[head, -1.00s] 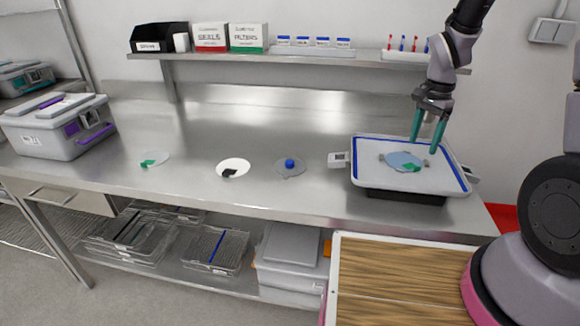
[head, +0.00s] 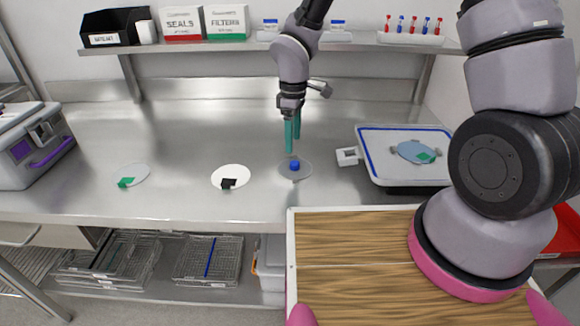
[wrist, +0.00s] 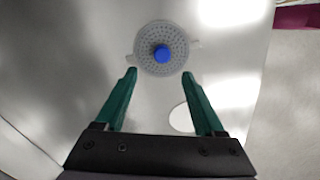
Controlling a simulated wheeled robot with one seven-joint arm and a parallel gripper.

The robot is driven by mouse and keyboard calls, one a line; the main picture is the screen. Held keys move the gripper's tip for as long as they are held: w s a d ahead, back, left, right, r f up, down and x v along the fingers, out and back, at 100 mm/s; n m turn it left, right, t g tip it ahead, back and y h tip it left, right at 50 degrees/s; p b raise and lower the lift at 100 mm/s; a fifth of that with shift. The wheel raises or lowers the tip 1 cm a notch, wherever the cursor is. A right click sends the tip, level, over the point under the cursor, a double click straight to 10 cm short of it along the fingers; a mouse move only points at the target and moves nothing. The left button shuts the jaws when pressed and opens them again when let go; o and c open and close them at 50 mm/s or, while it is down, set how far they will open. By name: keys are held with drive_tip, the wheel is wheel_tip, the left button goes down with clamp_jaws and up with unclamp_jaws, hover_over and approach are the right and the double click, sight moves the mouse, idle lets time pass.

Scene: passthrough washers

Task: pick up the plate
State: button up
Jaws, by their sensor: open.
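A round grey perforated plate with a blue knob (head: 295,167) lies flat on the steel bench. It also shows in the wrist view (wrist: 162,48), with small tabs at its sides. My gripper (head: 291,146) is open and empty, pointing down just behind this plate in the head view. In the wrist view its two green fingers (wrist: 159,73) are spread, with the knob ahead between their lines. Other flat discs lie left: a white one with a black tab (head: 231,175) and a pale one with a green tab (head: 133,175). A blue disc with a green tab (head: 413,151) lies on the tray.
A shelf (head: 230,45) with boxes and bottles runs behind. A grey bin (head: 30,150) stands at far left. Bench behind the discs is clear.

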sight(293, 162)
drive_tip(key=f, duration=0.7)
drive_tip(key=shift+s+d+f, duration=0.1)
drive_tip(key=shift+s+f, duration=0.1)
clamp_jaws()
